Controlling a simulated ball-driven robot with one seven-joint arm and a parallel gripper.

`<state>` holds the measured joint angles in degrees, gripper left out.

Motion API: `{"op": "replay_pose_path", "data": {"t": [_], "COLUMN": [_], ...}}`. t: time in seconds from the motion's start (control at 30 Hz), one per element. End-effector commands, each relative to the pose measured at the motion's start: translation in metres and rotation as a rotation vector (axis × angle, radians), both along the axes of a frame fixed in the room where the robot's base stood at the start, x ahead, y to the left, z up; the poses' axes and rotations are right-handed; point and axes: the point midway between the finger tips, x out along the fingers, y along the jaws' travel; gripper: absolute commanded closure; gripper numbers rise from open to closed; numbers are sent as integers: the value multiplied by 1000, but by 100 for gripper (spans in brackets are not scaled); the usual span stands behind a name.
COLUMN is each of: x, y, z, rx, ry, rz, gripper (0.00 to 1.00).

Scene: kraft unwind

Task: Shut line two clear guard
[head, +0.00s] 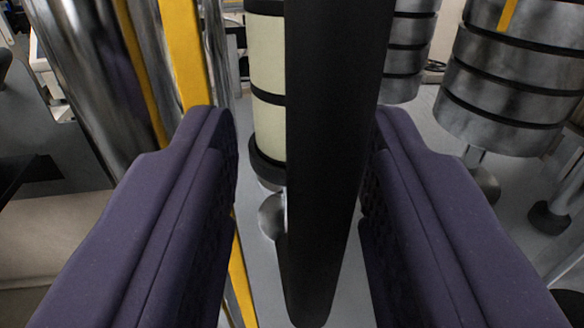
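My gripper (300,150) has two purple fingers, spread apart at the left and right of the picture. A long black upright bar (335,150) stands between them, wider at the top and ending in a rounded lower end. It may be a handle of the line two clear guard, but I cannot tell for sure. A gap shows between the bar and the left finger. The bar's right edge lies close to the right finger, and I cannot tell whether they touch. No clear panel can be made out.
A yellow upright post (186,50) and a shiny metal cylinder (95,80) stand at the left. Behind the bar is a cream roller with black bands (268,70). Banded metal rollers (505,95) stand at the right. Grey floor (425,130) shows between them.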

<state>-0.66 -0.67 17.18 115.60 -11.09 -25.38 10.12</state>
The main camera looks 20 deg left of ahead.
Motion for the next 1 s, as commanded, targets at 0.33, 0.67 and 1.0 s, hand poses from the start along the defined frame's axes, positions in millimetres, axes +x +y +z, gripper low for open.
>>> {"op": "replay_pose_path", "data": {"t": [0.33,0.67,1.0], "x": [-53,-71,-68], "y": [-22,-29,-33], "z": [3,0,6], "rx": [-1,0,-3], "ry": [0,0,0], "rz": [0,1,-13], "gripper": [61,61,61]}}
